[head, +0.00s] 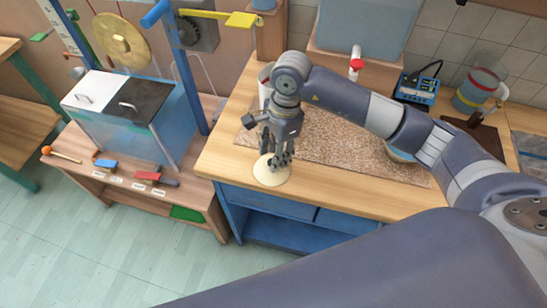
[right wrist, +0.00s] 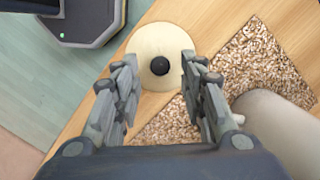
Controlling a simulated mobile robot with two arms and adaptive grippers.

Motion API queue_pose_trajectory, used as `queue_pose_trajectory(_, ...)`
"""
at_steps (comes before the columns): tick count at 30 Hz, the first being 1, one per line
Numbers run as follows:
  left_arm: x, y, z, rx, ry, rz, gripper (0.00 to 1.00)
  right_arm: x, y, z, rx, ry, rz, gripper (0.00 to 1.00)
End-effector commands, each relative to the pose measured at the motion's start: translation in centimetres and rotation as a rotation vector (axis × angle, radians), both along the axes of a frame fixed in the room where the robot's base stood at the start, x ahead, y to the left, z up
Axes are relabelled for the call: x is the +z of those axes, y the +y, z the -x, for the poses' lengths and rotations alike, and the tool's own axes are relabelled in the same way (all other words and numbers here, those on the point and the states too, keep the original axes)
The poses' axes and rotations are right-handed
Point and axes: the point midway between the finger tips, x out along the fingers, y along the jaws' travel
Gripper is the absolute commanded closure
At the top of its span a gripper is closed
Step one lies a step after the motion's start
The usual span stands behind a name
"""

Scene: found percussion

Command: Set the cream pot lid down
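The cream pot lid (head: 268,176) is a round disc near the front left edge of the wooden bench. It looks flat on the bench top, beside or just over the edge of the speckled mat. Its black knob (right wrist: 160,66) faces up in the right wrist view. My right gripper (head: 274,160) is above the lid, pointing down. Its fingers are spread, with the knob seen between the fingertips (right wrist: 160,62) and a gap on each side. The fingers hide part of the lid in the head view. My left gripper is not in view.
The speckled mat (head: 340,145) covers much of the bench (head: 225,150). A pale cylindrical vessel (right wrist: 272,128) stands close to my right gripper. A blue device (head: 416,87) and a striped pot (head: 478,90) are at the back right. A lower table with mallets (head: 65,155) is left.

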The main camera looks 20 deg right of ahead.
Motion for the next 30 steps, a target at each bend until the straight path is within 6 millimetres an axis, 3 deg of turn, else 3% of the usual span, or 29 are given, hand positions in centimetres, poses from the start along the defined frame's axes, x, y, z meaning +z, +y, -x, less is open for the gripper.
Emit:
queue_pose_trajectory(6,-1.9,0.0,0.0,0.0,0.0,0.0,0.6,4.6,-0.7,-0.3,0.0,-0.007,0.0,0.62)
queue_pose_trajectory(13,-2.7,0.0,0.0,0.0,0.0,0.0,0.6,8.2,-1.3,-0.3,0.0,-0.003,0.0,0.62)
queue_pose_trajectory(19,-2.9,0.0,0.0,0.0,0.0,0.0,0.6,9.4,-1.4,-0.3,-0.001,-0.001,0.001,0.62)
queue_pose_trajectory(30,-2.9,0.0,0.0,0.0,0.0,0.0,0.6,9.5,-1.4,-0.3,-0.001,0.0,0.001,0.62)
